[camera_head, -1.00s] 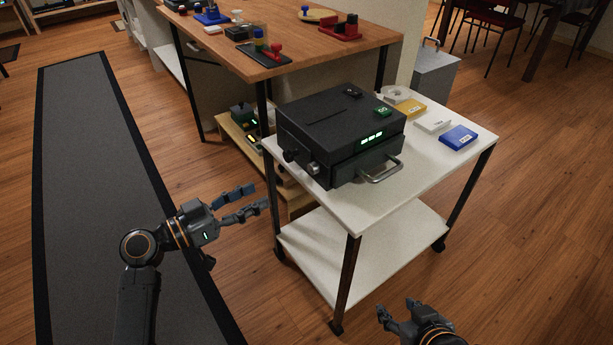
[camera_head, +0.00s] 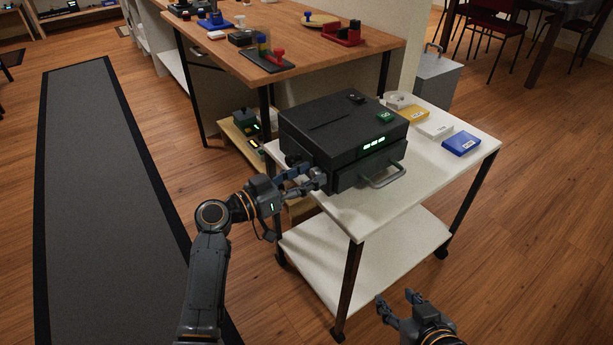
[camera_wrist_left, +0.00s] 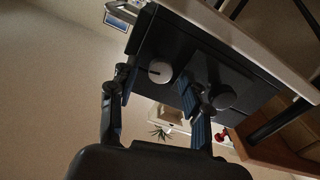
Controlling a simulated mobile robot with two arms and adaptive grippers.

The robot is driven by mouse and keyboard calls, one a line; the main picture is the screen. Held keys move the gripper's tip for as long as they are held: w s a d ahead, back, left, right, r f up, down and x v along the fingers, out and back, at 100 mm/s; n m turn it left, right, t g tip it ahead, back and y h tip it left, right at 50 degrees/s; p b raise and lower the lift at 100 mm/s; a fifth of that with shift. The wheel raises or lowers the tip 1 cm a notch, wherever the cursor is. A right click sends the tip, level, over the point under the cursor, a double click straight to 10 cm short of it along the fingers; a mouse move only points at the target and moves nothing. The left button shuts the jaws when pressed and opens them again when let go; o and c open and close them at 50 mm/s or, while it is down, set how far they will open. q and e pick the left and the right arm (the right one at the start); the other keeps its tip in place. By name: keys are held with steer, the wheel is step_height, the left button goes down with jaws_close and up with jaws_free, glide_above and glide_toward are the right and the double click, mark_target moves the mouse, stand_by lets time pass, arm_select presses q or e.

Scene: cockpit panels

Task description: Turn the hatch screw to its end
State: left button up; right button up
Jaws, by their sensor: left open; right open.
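The black box (camera_head: 330,125) stands on the white cart, with a lit green display on its front. In the left wrist view its side carries a pale round screw head with a dark slot, the hatch screw (camera_wrist_left: 160,72), and a darker round knob (camera_wrist_left: 222,96). My left gripper (camera_head: 305,180) is open at the box's left side; in the left wrist view its fingers (camera_wrist_left: 158,92) stand on either side of the pale screw, apart from it as far as I can see. The right finger is close to the dark knob. My right gripper (camera_head: 401,303) is open and empty, low in front of the cart.
The white cart (camera_head: 415,195) also holds yellow, white and blue boxes (camera_head: 460,143) at its right. A metal handle (camera_head: 385,177) sticks out of the box's front. A wooden workbench (camera_head: 230,58) stands behind. Open floor lies right of the cart.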

arm_select(q)
jaws_close()
steer(key=shift+n, duration=0.3)
